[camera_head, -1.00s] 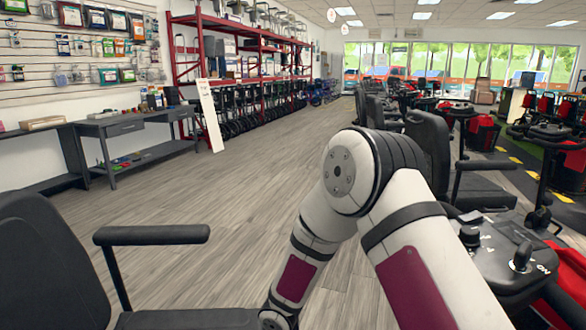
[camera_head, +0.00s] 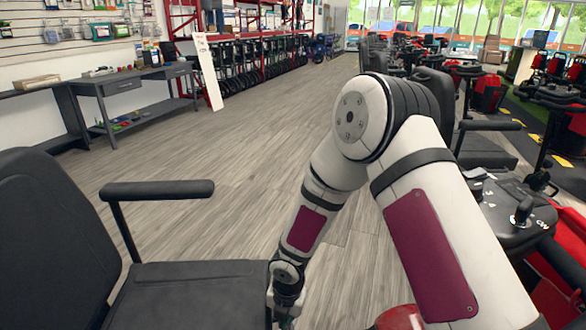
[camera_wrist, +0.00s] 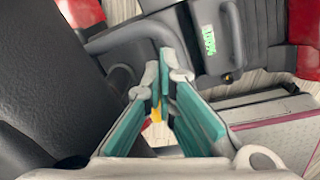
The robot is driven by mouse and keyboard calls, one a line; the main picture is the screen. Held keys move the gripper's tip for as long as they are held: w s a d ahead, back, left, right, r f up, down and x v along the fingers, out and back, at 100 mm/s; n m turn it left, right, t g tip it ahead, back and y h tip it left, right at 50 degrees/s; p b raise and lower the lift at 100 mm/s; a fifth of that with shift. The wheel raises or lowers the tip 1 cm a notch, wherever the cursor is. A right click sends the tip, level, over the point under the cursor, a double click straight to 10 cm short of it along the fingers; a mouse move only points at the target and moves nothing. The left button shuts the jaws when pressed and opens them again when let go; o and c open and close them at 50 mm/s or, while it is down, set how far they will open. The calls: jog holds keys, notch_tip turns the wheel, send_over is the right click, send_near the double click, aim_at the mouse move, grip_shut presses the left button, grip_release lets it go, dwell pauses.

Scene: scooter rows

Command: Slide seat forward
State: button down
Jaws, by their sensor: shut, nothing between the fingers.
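The black scooter seat stands at the lower left of the head view, with its cushion (camera_head: 190,295), backrest (camera_head: 50,230) and one armrest (camera_head: 155,190). My gripper reaches down beside the cushion's right edge; its end is cut off by the bottom of the head view. In the wrist view my gripper (camera_wrist: 164,75) is shut with nothing in it, its teal-padded fingers meeting at the tips. A dark seat surface (camera_wrist: 50,85) fills the left there. A grey bent bar (camera_wrist: 130,35) lies just beyond the fingertips; I cannot tell whether they touch it.
A black part with a green label (camera_wrist: 208,40) and red body panels (camera_wrist: 305,20) lie beyond the fingers. Another scooter's control panel (camera_head: 515,215) is close at right. A grey workbench (camera_head: 135,85) stands by the left wall. Open wooden floor (camera_head: 230,150) lies between.

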jog(key=d+f, duration=0.2)
jog(key=d, duration=0.5)
jog(key=shift+s+d+f+g+h+p, duration=0.2)
jog(key=shift+s+d+g+h+p, duration=0.1)
jog(key=shift+h, duration=0.1)
jog(key=shift+d, duration=0.2)
jog(key=shift+d, duration=0.2)
jog(key=shift+w+d+r+p, duration=0.15)
jog(key=shift+d+p, duration=0.3)
jog(key=shift+d, duration=1)
jog(key=shift+a, duration=0.2)
jog(key=shift+a, duration=0.3)
